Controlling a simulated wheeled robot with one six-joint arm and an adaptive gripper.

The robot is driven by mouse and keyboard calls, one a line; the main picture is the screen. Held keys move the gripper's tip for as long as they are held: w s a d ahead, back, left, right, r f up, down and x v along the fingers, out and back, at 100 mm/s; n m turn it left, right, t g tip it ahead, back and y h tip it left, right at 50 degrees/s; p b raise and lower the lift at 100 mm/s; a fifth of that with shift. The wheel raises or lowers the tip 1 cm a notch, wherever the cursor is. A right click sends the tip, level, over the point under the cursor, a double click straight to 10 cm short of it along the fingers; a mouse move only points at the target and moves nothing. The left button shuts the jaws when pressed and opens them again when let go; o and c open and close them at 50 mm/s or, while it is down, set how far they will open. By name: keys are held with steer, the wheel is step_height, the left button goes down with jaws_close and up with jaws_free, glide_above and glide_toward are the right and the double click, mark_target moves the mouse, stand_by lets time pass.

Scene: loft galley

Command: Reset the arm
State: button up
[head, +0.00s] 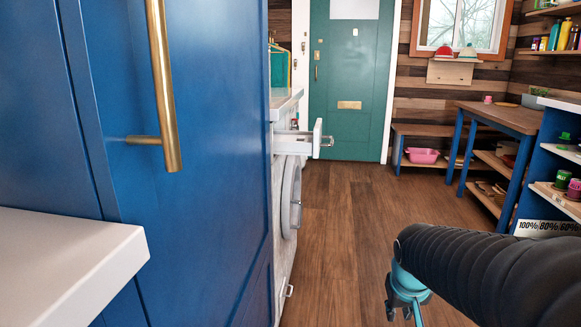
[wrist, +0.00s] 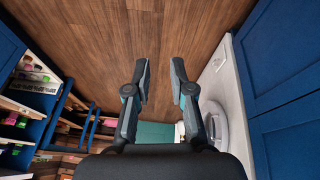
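My gripper (wrist: 160,72) is open in the wrist view. Its two dark fingers stand apart with only the wooden floor behind the gap, and nothing is held. In the head view my black arm (head: 490,268) reaches in from the lower right over the floor. A teal part of my arm shows at its left end.
A tall blue cabinet (head: 180,190) and white counter (head: 60,262) stand close on the left. A drawer (head: 305,138) sticks out above the washing machine (head: 290,198). Blue shelves (head: 552,165) line the right. The floor (head: 340,225) is clear toward the green door (head: 350,75).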

steer(key=s+a+r+p, duration=0.2)
steer(key=s+a+r, duration=0.1)
steer(key=s, duration=0.4)
steer(key=s+a+r+t+y+p, duration=0.1)
steer(key=s+a+r+p, duration=0.1)
steer(key=s+r, duration=0.4)
steer(key=shift+s+a+r+t, duration=0.3)
steer(key=shift+s+a, duration=0.4)
steer(key=shift+s, duration=0.5)
